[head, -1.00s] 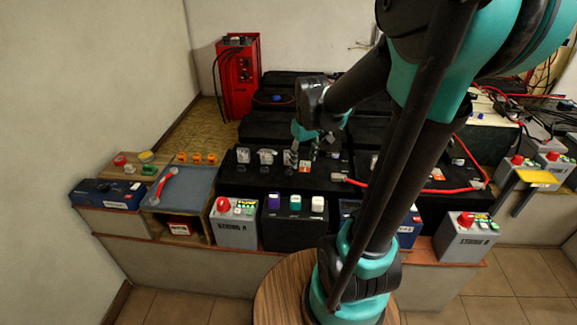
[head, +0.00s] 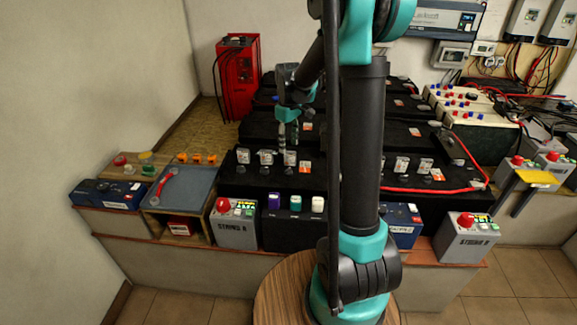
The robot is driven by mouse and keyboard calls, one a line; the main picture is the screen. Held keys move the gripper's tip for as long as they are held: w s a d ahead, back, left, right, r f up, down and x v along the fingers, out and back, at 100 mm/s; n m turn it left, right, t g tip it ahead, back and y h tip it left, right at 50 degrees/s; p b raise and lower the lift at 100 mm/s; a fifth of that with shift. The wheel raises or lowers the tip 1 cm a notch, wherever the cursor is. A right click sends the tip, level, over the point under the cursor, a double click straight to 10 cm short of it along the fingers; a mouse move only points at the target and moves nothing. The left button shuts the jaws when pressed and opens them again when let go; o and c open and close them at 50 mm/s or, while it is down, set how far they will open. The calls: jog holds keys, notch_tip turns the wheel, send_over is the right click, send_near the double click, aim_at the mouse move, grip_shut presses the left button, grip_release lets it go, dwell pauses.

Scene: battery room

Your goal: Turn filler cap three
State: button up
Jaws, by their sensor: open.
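A row of filler caps with pale upright tags runs along the front black battery (head: 330,180). On its left part I see a first cap (head: 243,157), a second cap (head: 266,159) and a third cap (head: 290,159). Any numbers on the tags are too small to read. Further caps (head: 401,165) stand to the right of my arm, which hides the middle of the row. My gripper (head: 288,147) points down with its fingers apart. It is empty, and its tips appear just above or behind the third cap; I cannot tell the exact gap.
An orange-and-white tag (head: 305,167) lies right of the third cap. A red cable (head: 430,190) crosses the battery's right side. In front stand a grey STRING A box (head: 234,229) and a black box with coloured caps (head: 294,230). A red charger (head: 238,80) stands behind.

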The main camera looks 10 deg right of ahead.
aim_at(289, 171)
notch_tip(289, 171, down, 11)
jog(key=shift+r, duration=0.15)
dwell(0.4)
grip_shut()
jog(key=shift+m, duration=0.3)
jog(key=m, duration=0.5)
jog(key=shift+m, duration=0.3)
jog(key=m, duration=0.4)
jog(key=shift+m, duration=0.4)
